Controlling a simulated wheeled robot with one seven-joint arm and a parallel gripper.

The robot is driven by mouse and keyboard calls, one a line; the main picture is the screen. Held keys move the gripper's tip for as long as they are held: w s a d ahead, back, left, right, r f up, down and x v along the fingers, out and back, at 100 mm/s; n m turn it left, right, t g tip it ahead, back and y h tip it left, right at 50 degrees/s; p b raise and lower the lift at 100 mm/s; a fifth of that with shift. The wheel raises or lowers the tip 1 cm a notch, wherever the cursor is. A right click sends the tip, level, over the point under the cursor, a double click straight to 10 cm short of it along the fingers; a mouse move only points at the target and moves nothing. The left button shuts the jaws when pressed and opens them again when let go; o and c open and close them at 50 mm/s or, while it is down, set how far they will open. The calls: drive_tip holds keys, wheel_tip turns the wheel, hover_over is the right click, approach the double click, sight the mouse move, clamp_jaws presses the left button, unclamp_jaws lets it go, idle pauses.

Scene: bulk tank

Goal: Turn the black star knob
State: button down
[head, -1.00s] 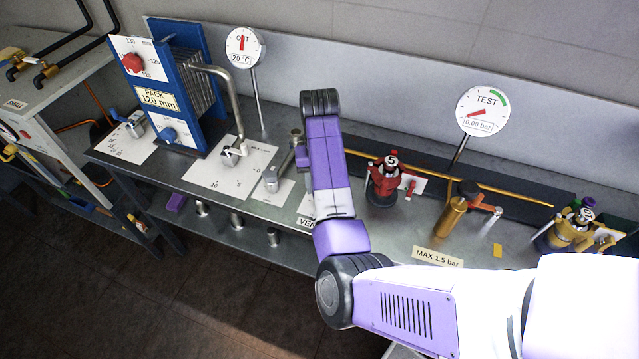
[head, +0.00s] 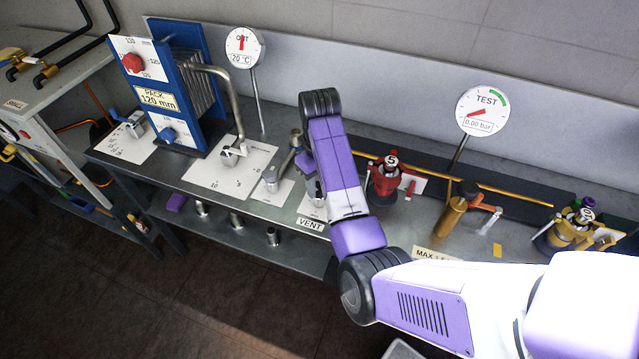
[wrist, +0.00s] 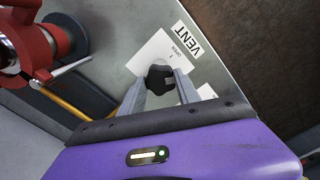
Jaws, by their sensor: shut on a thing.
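The black star knob (wrist: 160,76) stands on a white plate (wrist: 160,55) by the VENT label (wrist: 188,40) in the wrist view. My gripper (wrist: 161,82) has one grey finger on each side of the knob and is shut on it. In the head view my purple wrist and arm cover the knob, so its turn angle cannot be read there. The VENT label also shows in the head view (head: 311,224), at the bench's front edge.
A red valve body (wrist: 35,45) stands close to my gripper, at the upper left of the wrist view; it also shows right of my arm in the head view (head: 385,178). A brass pipe (head: 480,188) runs along the back. The TEST gauge (head: 482,111) reads 0.00 bar.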

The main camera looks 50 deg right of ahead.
drive_tip(key=shift+w+r, duration=0.1)
drive_tip(key=c, duration=0.9)
unclamp_jaws()
drive_tip(key=shift+o, duration=0.2)
